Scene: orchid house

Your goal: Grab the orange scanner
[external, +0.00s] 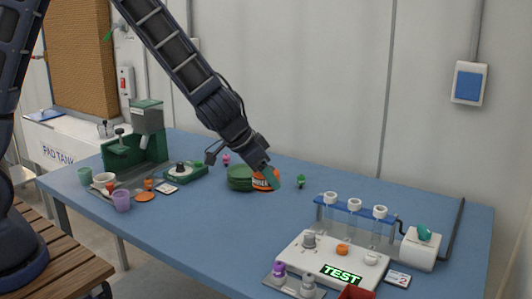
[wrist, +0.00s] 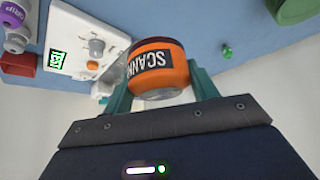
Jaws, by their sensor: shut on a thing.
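The orange scanner (external: 262,179) is a short round orange object with a dark label. In the wrist view the scanner (wrist: 160,70) sits between the two green fingers, its label reading "SCANN" upside down. My gripper (external: 270,176) is shut on it, with a finger on either side. In the wrist view my gripper (wrist: 160,85) covers the scanner's sides. The external view does not clearly show whether the scanner touches the blue table (external: 225,225) or is held just above it.
A green round object (external: 239,178) stands left of the scanner. A small green item (external: 300,181) is to its right. A white TEST panel (external: 330,258) and a tube rack (external: 355,210) stand front right. A green machine (external: 135,140) and cups (external: 122,201) are at left. The table's middle front is clear.

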